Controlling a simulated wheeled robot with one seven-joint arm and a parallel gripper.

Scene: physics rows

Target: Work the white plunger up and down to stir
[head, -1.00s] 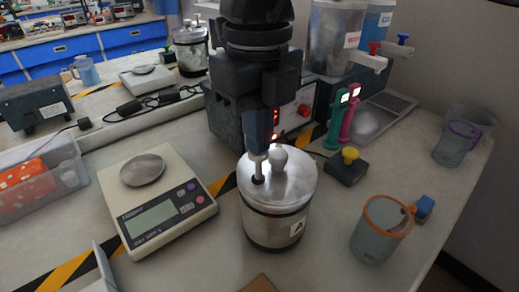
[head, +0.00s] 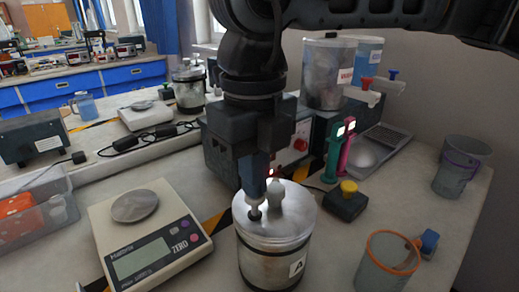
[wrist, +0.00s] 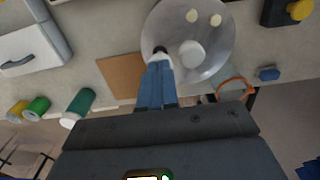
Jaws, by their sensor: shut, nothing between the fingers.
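A metal pot (head: 272,258) labelled A stands on the bench with a shiny round lid (head: 296,222). A pale rounded knob (head: 275,197) stands up from the lid and also shows in the wrist view (wrist: 190,53). Beside it is a small dark-ringed spot (head: 254,215), also in the wrist view (wrist: 160,50). My gripper (head: 254,203) points down at this spot, fingers together and empty, tips at or just above it. A short pale piece shows at the tips (wrist: 160,62); I cannot tell whether it is the white plunger's top or the fingertips themselves.
A scale (head: 152,240) stands to the left. A beaker with an orange rim (head: 388,262) stands at front right. A yellow-knobbed box (head: 345,203) and green and pink handled tools (head: 336,152) are behind right. A brown square (wrist: 122,76) lies beside the pot.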

